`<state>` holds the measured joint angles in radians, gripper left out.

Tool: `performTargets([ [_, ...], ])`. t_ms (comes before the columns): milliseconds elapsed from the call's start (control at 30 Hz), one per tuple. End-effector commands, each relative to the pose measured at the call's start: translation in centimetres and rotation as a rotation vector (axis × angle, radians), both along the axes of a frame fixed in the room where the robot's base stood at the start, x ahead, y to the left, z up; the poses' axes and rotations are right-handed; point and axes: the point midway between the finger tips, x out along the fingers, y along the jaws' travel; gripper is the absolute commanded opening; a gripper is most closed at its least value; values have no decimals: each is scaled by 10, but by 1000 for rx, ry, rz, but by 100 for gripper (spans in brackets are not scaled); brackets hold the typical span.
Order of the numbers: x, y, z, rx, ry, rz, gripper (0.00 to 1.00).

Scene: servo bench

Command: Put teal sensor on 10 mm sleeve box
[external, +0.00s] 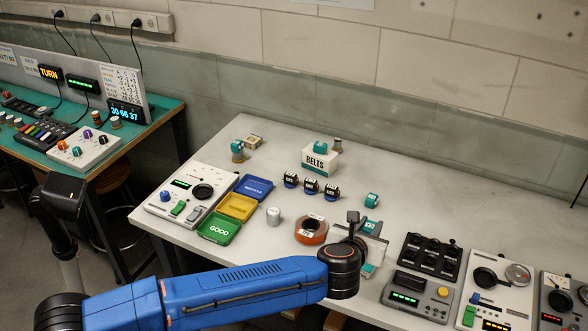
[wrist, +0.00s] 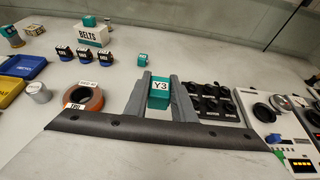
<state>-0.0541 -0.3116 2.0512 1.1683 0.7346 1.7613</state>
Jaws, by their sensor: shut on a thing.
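My gripper (wrist: 160,88) is shut on a teal sensor (wrist: 159,92) marked Y3, gripped between its two grey fingers. In the external view the held sensor (external: 368,270) shows as a small teal patch by my gripper (external: 372,255), at the bench's front middle; my arm and wrist hide part of this area. A small tan box (external: 254,140) with a pale label lies at the back left; it also shows in the wrist view (wrist: 36,29). Its print is too small to read, so I cannot tell whether it is the 10 mm sleeve box.
A white BELTS box (external: 319,162) has a teal piece on top. Several dark-faced blocks (external: 311,187), another teal block (external: 372,200), an orange tape roll (external: 311,230) and a grey cylinder (external: 273,216) stand mid-bench. Coloured trays (external: 238,206) lie left; control panels (external: 425,275) fill the right.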

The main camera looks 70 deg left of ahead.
Motion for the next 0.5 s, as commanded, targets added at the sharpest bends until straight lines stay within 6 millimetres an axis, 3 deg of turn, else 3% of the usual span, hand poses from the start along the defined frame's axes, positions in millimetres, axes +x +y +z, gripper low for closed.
performTargets([
  [133, -2, -5, -6, 0, 1, 0, 1],
  [500, -3, -5, -58, -1, 1, 0, 1],
])
